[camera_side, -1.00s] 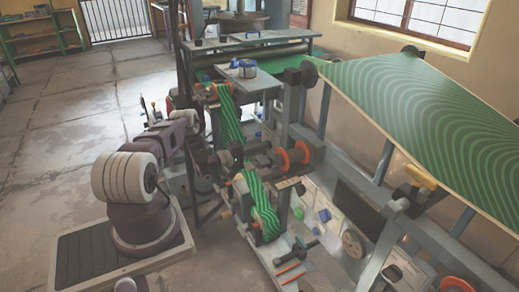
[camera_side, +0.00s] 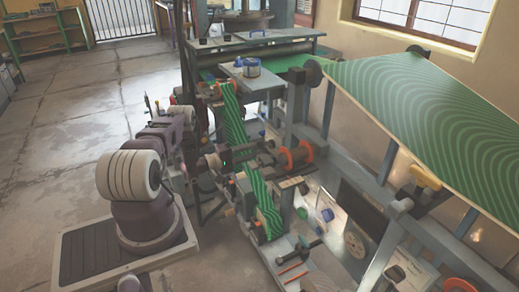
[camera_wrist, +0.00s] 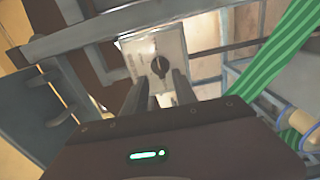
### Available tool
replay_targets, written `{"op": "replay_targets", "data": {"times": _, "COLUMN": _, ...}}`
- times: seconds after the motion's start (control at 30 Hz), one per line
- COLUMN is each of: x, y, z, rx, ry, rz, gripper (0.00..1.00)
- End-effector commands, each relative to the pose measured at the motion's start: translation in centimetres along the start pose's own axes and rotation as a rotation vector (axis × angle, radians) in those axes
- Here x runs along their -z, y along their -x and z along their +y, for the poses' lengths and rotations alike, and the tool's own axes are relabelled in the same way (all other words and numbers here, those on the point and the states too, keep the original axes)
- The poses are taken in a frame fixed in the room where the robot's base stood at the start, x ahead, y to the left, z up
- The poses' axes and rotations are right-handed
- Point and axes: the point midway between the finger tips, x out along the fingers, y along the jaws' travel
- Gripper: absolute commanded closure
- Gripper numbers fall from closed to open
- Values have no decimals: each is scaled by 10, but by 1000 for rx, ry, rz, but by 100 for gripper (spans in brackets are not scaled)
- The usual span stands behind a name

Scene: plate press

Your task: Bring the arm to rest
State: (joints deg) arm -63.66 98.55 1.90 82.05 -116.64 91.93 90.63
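My arm stands at the left in the side view, bent toward the press frame. My gripper (camera_side: 232,157) is small and partly lost among the machine parts beside the green patterned strip (camera_side: 264,203). In the wrist view, my gripper (camera_wrist: 161,80) has its two dark fingers apart, with a gap between them and nothing seen held. Beyond the fingertips is a pale square plate (camera_wrist: 143,47) with a dark round slotted spot.
A green strip (camera_wrist: 291,60) runs close by on the right in the wrist view. Orange-flanged reels (camera_side: 297,157) stand right of my gripper. A large green patterned sheet (camera_side: 425,115) slopes across the right. Floor (camera_side: 90,100) behind my arm is open.

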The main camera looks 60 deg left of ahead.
Motion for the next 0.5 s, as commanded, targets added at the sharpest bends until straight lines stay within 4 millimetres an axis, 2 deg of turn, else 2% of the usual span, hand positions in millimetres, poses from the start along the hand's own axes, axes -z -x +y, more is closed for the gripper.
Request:
{"op": "replay_targets", "data": {"times": 0.1, "x": 0, "y": 10, "z": 0, "rx": -1, "ry": 0, "rz": 0, "gripper": 66}}
{"op": "replay_targets", "data": {"times": 0.37, "x": 0, "y": 12, "z": 1, "rx": -1, "ry": 0, "rz": -1, "gripper": 66}}
{"op": "replay_targets", "data": {"times": 0.43, "x": -6, "y": 5, "z": 8, "rx": 15, "ry": 5, "rz": -37, "gripper": 66}}
{"op": "replay_targets", "data": {"times": 0.5, "x": -24, "y": -13, "z": 30, "rx": 73, "ry": 24, "rz": -142, "gripper": 66}}
